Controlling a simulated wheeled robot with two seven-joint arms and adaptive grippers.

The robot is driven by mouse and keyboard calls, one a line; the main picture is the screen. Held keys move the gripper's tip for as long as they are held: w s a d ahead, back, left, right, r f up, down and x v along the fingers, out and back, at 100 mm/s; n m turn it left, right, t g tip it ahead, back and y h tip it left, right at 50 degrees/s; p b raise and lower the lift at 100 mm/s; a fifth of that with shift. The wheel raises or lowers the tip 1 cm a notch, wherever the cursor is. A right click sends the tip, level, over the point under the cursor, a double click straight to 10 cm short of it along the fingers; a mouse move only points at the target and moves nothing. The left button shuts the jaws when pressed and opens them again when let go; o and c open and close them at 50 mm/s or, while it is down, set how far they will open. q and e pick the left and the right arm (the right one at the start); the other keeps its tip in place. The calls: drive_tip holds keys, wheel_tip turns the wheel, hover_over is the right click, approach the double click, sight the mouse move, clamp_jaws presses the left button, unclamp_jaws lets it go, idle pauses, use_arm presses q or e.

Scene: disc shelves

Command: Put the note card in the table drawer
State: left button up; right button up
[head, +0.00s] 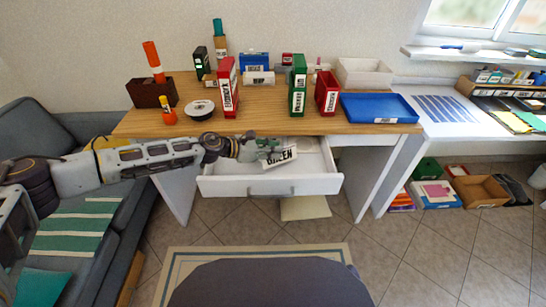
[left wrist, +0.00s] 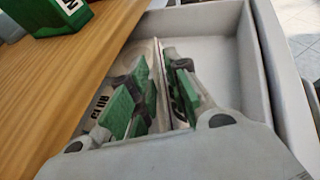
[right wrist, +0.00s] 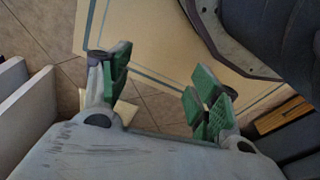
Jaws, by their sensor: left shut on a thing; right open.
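The white note card (head: 283,156), with dark lettering that seems to read GREEN, is tilted over the open table drawer (head: 270,187). My left gripper (head: 262,147) is shut on it by its upper left part. In the left wrist view my left gripper (left wrist: 158,92) has the card (left wrist: 160,65) edge-on between its green pads, beside the tabletop edge and within the drawer's outline. I cannot tell whether the card touches the drawer floor. My right gripper (right wrist: 160,85) is open and empty above the floor, in the right wrist view only.
The wooden table (head: 270,122) carries red and green binders, a blue tray (head: 380,108) and a white bin (head: 363,74). A grey sofa (head: 120,210) stands at the left. The drawer's right part looks clear. A rug (head: 210,262) lies in front.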

use_arm(q)
drive_tip(key=shift+f, duration=0.55)
drive_tip(key=shift+f+b, duration=0.45)
drive_tip(key=shift+f, duration=0.65)
use_arm(e)
drive_tip(key=shift+a+r, duration=0.2)
drive_tip(key=shift+r, duration=0.8)
drive_tip(key=shift+a+r, duration=0.2)
drive_tip(key=shift+r, duration=0.8)
use_arm(q)
drive_tip(key=o, duration=0.7)
drive_tip(key=shift+a, duration=0.1)
